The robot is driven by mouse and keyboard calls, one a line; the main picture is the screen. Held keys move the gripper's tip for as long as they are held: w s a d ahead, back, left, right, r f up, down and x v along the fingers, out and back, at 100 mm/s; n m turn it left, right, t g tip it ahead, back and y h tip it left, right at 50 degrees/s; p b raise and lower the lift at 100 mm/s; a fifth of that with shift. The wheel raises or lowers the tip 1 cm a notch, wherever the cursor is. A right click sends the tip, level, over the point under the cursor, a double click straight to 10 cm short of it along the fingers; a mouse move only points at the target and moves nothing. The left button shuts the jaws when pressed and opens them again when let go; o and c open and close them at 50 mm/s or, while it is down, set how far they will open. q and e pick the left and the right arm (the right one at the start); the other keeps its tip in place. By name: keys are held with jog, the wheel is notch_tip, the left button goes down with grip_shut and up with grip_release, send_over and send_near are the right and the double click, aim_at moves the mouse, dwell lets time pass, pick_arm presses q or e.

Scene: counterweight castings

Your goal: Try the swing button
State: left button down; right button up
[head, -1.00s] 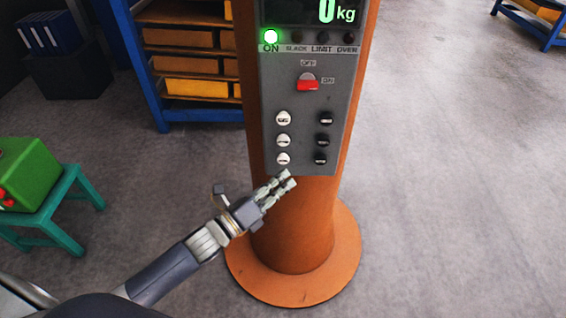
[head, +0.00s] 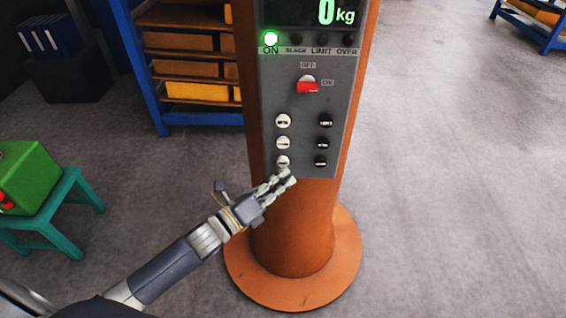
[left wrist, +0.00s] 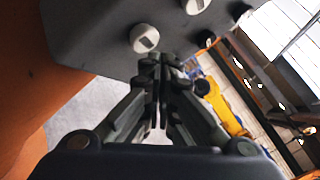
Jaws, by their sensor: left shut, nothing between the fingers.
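The grey control panel (head: 345,100) is on an orange column (head: 292,225). It bears white buttons in a left column, the top one (head: 283,121), the middle one (head: 283,142) and the bottom one (head: 282,160), and black buttons (head: 325,121) in a right column. I cannot read the button marks, so I cannot tell which is swing. My left gripper (head: 288,177) is shut and empty, its tips at the panel's lower edge just below the bottom white button. In the left wrist view a white button (left wrist: 144,38) is just beyond the fingertips (left wrist: 158,62). My right gripper is not in view.
A green box (head: 28,172) sits on a teal stool (head: 60,195) at left.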

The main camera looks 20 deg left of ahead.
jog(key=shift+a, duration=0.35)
pick_arm(q)
jog(key=shift+w, duration=0.1)
dwell(0.3)
jog(key=shift+w+a, duration=0.15)
jog(key=shift+w, duration=0.15)
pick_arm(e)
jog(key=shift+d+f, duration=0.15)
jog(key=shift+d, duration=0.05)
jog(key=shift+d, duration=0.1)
pick_arm(q)
jog(key=shift+w+a, duration=0.1)
jog(key=shift+w, duration=0.35)
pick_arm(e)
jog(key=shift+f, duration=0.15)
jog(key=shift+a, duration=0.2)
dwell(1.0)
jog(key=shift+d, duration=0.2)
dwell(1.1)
